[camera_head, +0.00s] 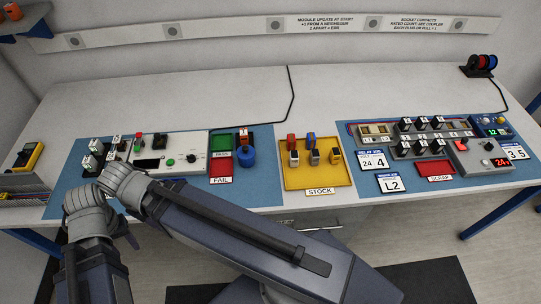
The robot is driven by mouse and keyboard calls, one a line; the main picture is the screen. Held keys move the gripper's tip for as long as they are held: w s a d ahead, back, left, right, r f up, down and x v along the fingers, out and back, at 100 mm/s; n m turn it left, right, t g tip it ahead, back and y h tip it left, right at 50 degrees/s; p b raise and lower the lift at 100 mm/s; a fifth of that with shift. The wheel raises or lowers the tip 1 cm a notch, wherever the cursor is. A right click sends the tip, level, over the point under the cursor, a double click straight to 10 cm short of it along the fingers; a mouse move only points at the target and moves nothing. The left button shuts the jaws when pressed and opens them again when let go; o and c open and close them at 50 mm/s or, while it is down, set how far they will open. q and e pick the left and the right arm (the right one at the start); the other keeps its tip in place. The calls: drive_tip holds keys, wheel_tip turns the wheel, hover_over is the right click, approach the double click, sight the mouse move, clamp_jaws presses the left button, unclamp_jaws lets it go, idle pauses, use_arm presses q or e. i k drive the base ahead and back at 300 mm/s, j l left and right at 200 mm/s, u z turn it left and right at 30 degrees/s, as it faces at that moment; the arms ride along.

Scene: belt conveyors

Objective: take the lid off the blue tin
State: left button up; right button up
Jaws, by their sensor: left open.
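A small blue round object (246,157), the only thing here that looks like the blue tin, stands on the blue mat right of the green and red trays. I cannot make out a separate lid on it. A dark block with an orange part stands just behind it. My left arm reaches across the lower left and bends over the front of the left mat, well left of the blue object. Its last visible link runs out of the bottom edge. I see no fingers of my left gripper, and my right gripper is not in view.
A yellow STOCK tray (318,182) with several blocks is right of the blue object. A green tray (221,141) and a red FAIL tray (221,167) are left of it. A control box (167,155) stands further left. The table (230,97) is mostly clear behind.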

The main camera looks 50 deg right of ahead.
sight(246, 152)
drive_tip(key=z, duration=1.35)
